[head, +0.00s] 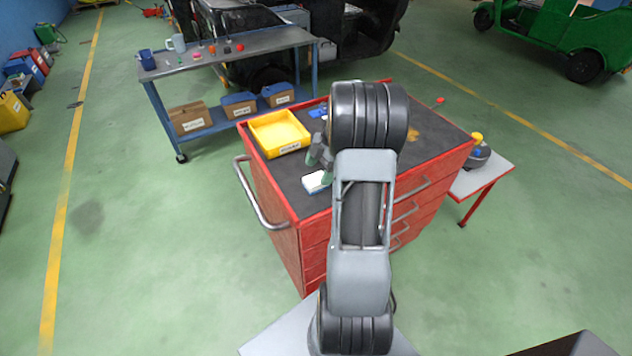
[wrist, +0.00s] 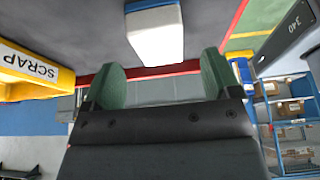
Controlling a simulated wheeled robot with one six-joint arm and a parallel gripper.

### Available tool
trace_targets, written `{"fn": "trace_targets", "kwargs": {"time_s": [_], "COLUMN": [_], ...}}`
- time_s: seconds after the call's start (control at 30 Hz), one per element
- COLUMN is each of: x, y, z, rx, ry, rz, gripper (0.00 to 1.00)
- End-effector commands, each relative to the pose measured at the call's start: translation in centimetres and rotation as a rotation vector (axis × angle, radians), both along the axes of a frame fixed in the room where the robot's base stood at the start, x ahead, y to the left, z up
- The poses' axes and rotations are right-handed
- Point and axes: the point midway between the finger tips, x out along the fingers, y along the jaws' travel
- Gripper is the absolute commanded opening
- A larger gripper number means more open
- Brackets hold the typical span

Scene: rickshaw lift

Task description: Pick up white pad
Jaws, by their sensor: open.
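The white pad (head: 316,181) lies on the dark top of the red tool cabinet (head: 285,214), near its front left edge. In the wrist view the pad (wrist: 158,40) shows a white face and a blue side, just beyond my fingertips. My gripper (head: 318,157) is above the pad in the head view. Its two green fingers are apart with nothing between them in the wrist view (wrist: 163,75). My arm hides part of the cabinet top.
A yellow bin (head: 279,134), lettered SCRAP in the wrist view, stands on the cabinet left of my gripper. A blue item (head: 318,112) lies behind it. A workbench (head: 230,47) with cups and boxes stands farther back.

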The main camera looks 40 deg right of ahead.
Motion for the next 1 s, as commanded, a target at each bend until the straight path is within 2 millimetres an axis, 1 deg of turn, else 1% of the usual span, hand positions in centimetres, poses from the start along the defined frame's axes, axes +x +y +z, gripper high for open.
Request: {"fn": "trace_targets", "kwargs": {"time_s": [0.2, 0.3, 0.43, 0.63, 0.67, 1.0], "x": [0.1, 0.1, 0.2, 0.2, 0.2, 0.2], "y": [0.9, 1.3, 1.4, 1.4, 1.4, 1.4], "z": [-2.7, -3.6, -4.1, -4.2, -4.2, -4.1], "rx": [0.004, 0.001, 0.0, 0.0, 0.0, 0.0], "ry": [0.004, 0.003, 0.001, 0.001, 0.001, 0.001], "rz": [0.001, 0.001, 0.0, 0.0, 0.0, -0.001], "gripper": [0.83, 0.83, 0.83, 0.83, 0.81, 0.48]}}
